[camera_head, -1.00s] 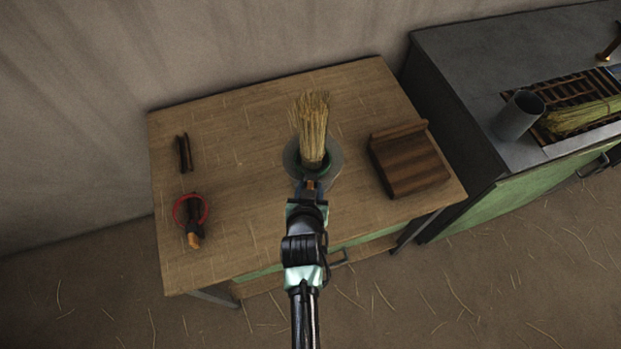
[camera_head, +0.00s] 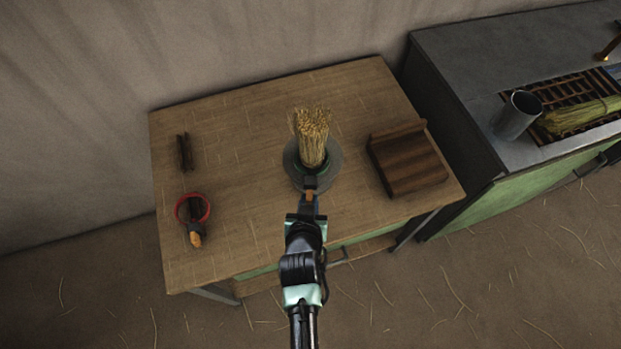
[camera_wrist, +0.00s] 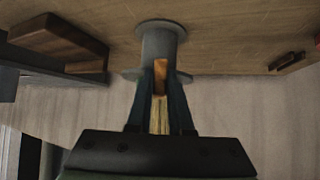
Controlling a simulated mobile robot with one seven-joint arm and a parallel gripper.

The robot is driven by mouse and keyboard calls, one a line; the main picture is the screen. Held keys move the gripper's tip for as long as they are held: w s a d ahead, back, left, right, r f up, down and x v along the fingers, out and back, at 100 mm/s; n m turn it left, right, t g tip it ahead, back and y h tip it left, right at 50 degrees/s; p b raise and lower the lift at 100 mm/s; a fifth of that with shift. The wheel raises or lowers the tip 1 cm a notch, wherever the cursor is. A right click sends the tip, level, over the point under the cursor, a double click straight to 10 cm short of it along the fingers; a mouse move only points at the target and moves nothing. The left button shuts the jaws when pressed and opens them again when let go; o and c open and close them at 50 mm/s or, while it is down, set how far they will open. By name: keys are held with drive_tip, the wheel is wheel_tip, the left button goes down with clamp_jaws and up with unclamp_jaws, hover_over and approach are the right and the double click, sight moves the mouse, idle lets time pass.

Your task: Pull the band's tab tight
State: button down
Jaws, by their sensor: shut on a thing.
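The bundle of straw (camera_head: 312,138) stands upright in a round grey holder (camera_head: 292,170) on the table, with a dark green ring at its base. The band's orange-brown tab (camera_head: 310,196) sticks out from the holder's near side. My gripper (camera_head: 309,190) is at the holder's near edge, shut on the tab. In the wrist view the tab (camera_wrist: 160,75) lies between my two dark fingers (camera_wrist: 160,95), with the grey holder (camera_wrist: 162,45) just beyond. The band around the straw is mostly hidden.
A dark wooden block (camera_head: 408,160) stands right of the holder. Dark sticks (camera_head: 184,152) and a red ring with an orange-tipped tool (camera_head: 193,212) lie at left. A grey counter (camera_head: 470,70) at right carries a metal cup (camera_head: 517,115) and straw (camera_head: 580,116).

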drive_tip(key=shift+s+r, duration=0.1)
drive_tip(key=shift+s, duration=0.6)
drive_tip(key=shift+s+p, duration=0.1)
drive_tip(key=shift+p, duration=0.2)
drive_tip(key=shift+s+a, duration=0.15)
drive_tip(key=shift+s, duration=0.75)
drive_tip(key=shift+c, duration=2)
unclamp_jaws()
